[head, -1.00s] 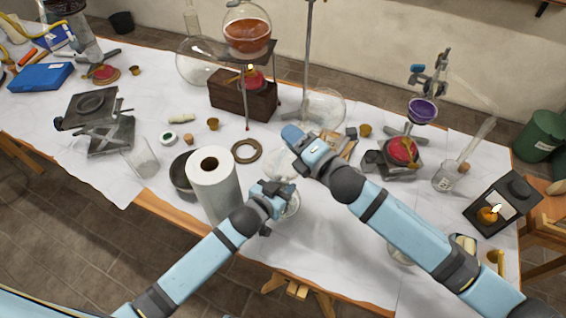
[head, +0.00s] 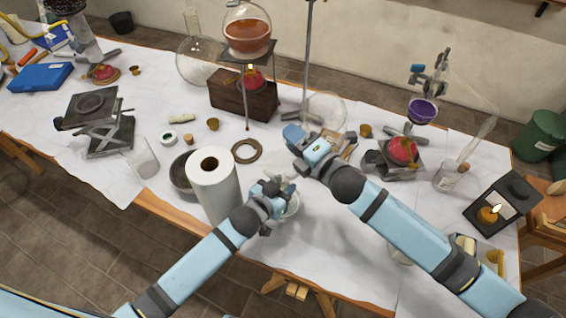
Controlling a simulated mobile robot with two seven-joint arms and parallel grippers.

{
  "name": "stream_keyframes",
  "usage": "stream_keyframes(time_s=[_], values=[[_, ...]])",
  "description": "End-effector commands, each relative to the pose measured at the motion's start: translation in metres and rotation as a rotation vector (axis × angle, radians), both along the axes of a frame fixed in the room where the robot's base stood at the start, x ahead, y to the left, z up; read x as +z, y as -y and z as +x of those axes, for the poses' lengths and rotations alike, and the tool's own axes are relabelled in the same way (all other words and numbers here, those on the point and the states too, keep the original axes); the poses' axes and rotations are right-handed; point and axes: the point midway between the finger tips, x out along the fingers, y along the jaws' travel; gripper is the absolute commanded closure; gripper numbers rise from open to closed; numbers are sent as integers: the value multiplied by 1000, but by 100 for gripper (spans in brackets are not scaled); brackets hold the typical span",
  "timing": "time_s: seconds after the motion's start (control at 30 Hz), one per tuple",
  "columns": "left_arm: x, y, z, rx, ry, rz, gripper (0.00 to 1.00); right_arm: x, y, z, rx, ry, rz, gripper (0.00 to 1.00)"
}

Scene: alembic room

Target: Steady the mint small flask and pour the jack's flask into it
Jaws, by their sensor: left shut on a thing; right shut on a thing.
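My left gripper (head: 274,190) is shut on the mint small flask (head: 291,206), a clear glass vessel standing on the cloth at the table's front edge. The gripper and wrist hide much of it. My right gripper (head: 296,143) is shut on the jack's flask (head: 279,164), a faint, clear glass shape above and just behind the small flask. Its mouth and contents are hard to make out, and I cannot tell whether liquid is flowing. The lab jack (head: 110,133) stands at the left with a dark ring on its top plate and no flask on it.
A paper towel roll (head: 213,185) and a dark bowl (head: 183,174) stand close to the left of my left gripper. A cork ring (head: 246,151) lies behind. A stand with a round flask of orange liquid (head: 247,36) is at the back. A lit lantern (head: 503,205) stands at the right.

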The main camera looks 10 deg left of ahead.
Motion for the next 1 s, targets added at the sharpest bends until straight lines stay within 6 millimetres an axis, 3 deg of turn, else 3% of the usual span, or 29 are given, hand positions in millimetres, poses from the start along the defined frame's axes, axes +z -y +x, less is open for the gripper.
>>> stream_keyframes(time_s=[0.47,1.0], values=[[-4,-1,-2,1,-8,4,90,-7,4,6,0,-327,240,100],[-4,-1,-2,1,-8,4,90,0,11,16,0,-615,452,100]])
